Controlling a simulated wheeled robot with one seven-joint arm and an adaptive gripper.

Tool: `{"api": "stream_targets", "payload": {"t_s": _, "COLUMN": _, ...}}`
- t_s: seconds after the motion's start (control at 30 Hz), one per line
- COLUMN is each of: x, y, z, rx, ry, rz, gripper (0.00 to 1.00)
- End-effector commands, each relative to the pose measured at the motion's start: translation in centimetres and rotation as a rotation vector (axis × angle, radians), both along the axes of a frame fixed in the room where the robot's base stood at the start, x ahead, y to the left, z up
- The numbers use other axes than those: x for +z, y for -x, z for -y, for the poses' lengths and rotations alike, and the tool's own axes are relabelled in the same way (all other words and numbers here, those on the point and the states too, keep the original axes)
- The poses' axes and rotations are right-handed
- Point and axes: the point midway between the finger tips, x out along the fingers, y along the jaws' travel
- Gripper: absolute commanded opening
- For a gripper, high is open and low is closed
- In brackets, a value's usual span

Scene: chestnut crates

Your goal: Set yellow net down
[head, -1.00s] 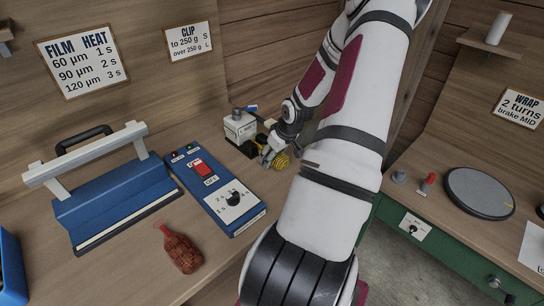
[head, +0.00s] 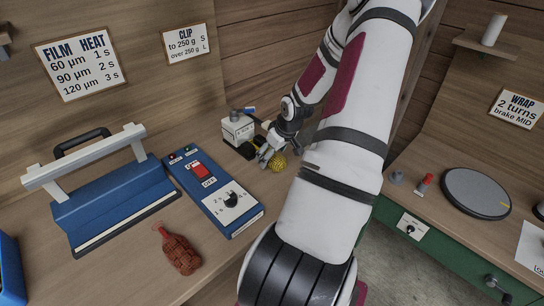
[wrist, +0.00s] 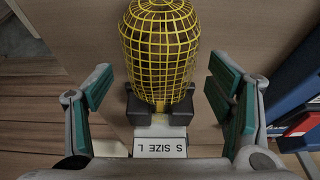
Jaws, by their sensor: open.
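The yellow net (head: 279,163) is on the wooden bench beside the small white clip machine (head: 238,129). In the wrist view the net (wrist: 160,45) is a rounded mesh bag, and its narrow end is at the machine's black jaws (wrist: 178,106). My gripper (head: 265,154) is at the clip machine, next to the net. In the wrist view my gripper (wrist: 161,92) is open, with one green-padded finger on each side of the net's narrow end and clear gaps to both. The white label "S SIZE L" (wrist: 160,147) shows below.
A blue control box (head: 212,190) with a red switch and a dial lies left of my gripper. A blue film sealer (head: 115,205) stands further left, with a red net (head: 177,250) in front. A turntable (head: 475,193) is on the green bench at right.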

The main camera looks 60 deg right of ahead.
Motion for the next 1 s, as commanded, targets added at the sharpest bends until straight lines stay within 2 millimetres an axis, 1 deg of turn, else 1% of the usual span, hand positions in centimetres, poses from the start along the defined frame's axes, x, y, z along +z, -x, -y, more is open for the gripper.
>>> {"api": "stream_targets", "payload": {"t_s": 0.03, "x": 1.2, "y": 0.7, "z": 0.0, "rx": -0.003, "ry": 0.002, "rz": 0.0, "gripper": 0.75}}
{"api": "stream_targets", "payload": {"t_s": 0.2, "x": 4.6, "y": 2.0, "z": -0.4, "rx": -0.002, "ry": 0.003, "rz": 0.0, "gripper": 0.75}}
{"api": "stream_targets", "payload": {"t_s": 0.4, "x": 7.7, "y": 3.2, "z": -0.9, "rx": 0.0, "ry": 0.001, "rz": 0.0, "gripper": 0.75}}
{"api": "stream_targets", "payload": {"t_s": 0.5, "x": 8.7, "y": 3.6, "z": -1.1, "rx": 0.0, "ry": 0.001, "rz": 0.0, "gripper": 0.75}}
{"api": "stream_targets", "payload": {"t_s": 0.6, "x": 9.2, "y": 3.7, "z": -1.2, "rx": 0.0, "ry": 0.0, "rz": 0.0, "gripper": 0.75}}
{"api": "stream_targets", "payload": {"t_s": 0.83, "x": 9.5, "y": 3.6, "z": -1.4, "rx": 0.005, "ry": 0.0, "rz": -0.005, "gripper": 0.75}}
{"api": "stream_targets", "payload": {"t_s": 0.93, "x": 10.2, "y": 2.9, "z": -2.3, "rx": 0.024, "ry": 0.01, "rz": -0.033, "gripper": 0.75}}
{"api": "stream_targets", "payload": {"t_s": 1.0, "x": 11.2, "y": 2.1, "z": -3.6, "rx": 0.047, "ry": 0.025, "rz": -0.07, "gripper": 0.75}}
